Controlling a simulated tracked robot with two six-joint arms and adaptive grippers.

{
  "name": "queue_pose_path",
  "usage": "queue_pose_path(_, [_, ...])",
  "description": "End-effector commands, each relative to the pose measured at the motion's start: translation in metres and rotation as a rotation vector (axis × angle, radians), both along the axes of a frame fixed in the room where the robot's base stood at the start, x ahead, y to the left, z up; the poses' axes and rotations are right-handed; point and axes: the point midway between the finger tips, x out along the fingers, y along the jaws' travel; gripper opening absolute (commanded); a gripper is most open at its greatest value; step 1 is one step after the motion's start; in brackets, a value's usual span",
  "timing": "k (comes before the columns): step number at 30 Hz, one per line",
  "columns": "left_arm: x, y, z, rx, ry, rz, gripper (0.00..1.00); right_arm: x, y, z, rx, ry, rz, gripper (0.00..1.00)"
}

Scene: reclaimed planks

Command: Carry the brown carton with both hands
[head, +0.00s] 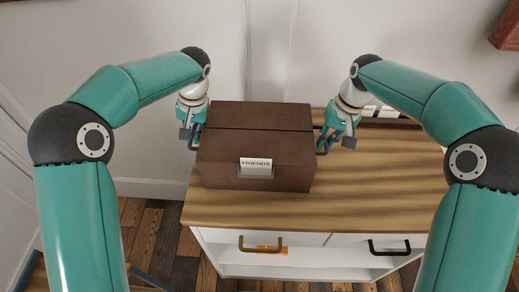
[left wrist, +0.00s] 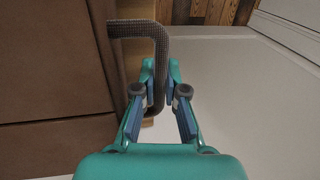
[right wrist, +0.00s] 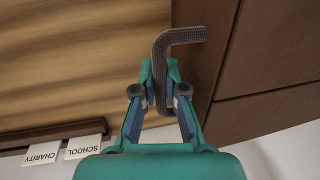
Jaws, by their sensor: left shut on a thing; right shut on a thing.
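The brown carton (head: 258,170) has a lid and a white label reading FRIENDS. It is at the left end of the wooden cabinet top. My left gripper (head: 192,138) is at its left side, and the left wrist view shows my fingers (left wrist: 160,95) shut on a dark looped handle (left wrist: 145,28) of the carton. My right gripper (head: 330,140) is at its right side, and the right wrist view shows those fingers (right wrist: 160,95) shut on the other handle (right wrist: 180,37). Whether the carton's underside touches the top cannot be told.
The wooden top (head: 390,185) is clear to the right of the carton. White cards reading SCHOOL (right wrist: 84,147) and CHARITY (right wrist: 42,153) lie by the back edge. The cabinet front has a brass handle (head: 262,245) and a black handle (head: 389,247). A wall stands behind.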

Motion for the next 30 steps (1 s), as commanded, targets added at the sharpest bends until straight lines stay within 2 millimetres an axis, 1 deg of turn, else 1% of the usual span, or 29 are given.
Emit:
queue_pose_path(6, [0.000, 0.000, 0.001, 0.000, -0.001, 0.000, 0.00, 0.000, 0.000, 0.000, 0.000, 0.000, 0.000, 0.00])
queue_pose_path(14, [0.000, 0.000, 0.007, 0.000, -0.003, 0.000, 0.00, 0.000, 0.000, 0.006, 0.001, -0.002, 0.000, 0.00])
queue_pose_path(30, [0.000, 0.000, 0.049, 0.000, -0.002, 0.001, 0.00, 0.000, 0.000, 0.048, 0.001, -0.002, 0.001, 0.00])
